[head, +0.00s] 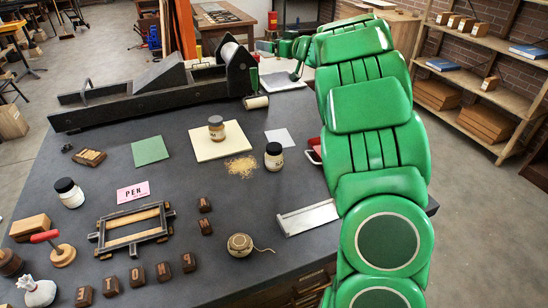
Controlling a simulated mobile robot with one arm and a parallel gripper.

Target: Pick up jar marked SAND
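Three small jars with pale labels stand on the grey table; I cannot read the labels at this size. One jar with a brownish lid (216,128) stands upright on a cream board. A black-lidded jar (273,157) stands right of the board, near a patch of spilled tan grains (241,167). Another black-lidded jar (68,193) is at the left, slightly tilted in view. My green arm rises on the right and bends over at the top. A thin green end (298,66) shows past it near the table's far edge, apart from the jars; its fingers are not clear.
A long dark press (150,88) with a roller lies along the back of the table (190,235). A green sheet (150,151), pink PEN card (133,192), wooden frame (133,228), letter blocks (163,272), twine ball (240,245) and metal tray (308,217) lie around.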

